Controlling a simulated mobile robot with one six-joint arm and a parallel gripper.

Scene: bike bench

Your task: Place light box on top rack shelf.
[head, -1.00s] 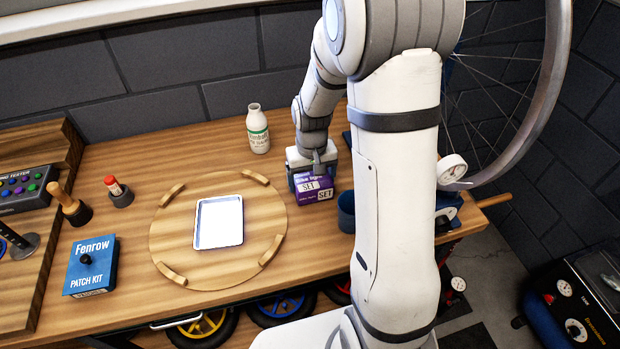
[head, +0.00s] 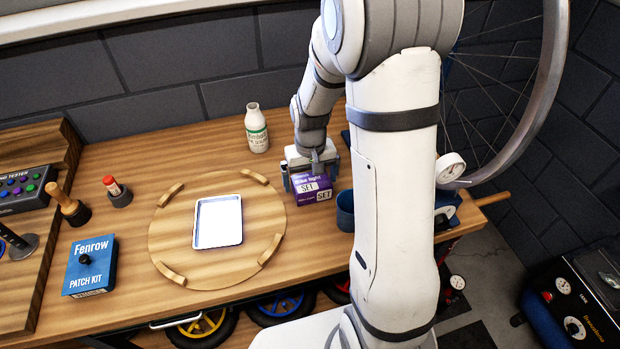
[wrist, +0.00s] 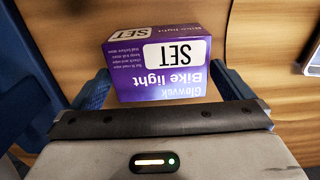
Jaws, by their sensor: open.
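The light box (head: 313,187) is a small purple carton marked "Bike light" with white SET labels. It sits on the wooden bench at the back right. My gripper (head: 311,176) is over it, pointing down, with its fingers apart. In the wrist view the box (wrist: 160,75) shows between the two blue fingers of my gripper (wrist: 163,88), with its print upside down. I cannot tell whether either finger touches it. I cannot make out the top rack shelf in either view; my arm hides part of the bench's right side.
A blue cup (head: 346,212) stands close to the right of the box. A white bottle (head: 257,128) stands to its left. A round wooden board (head: 185,265) with a white tray (head: 218,222) lies mid-bench. A blue patch kit (head: 91,266) is further left.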

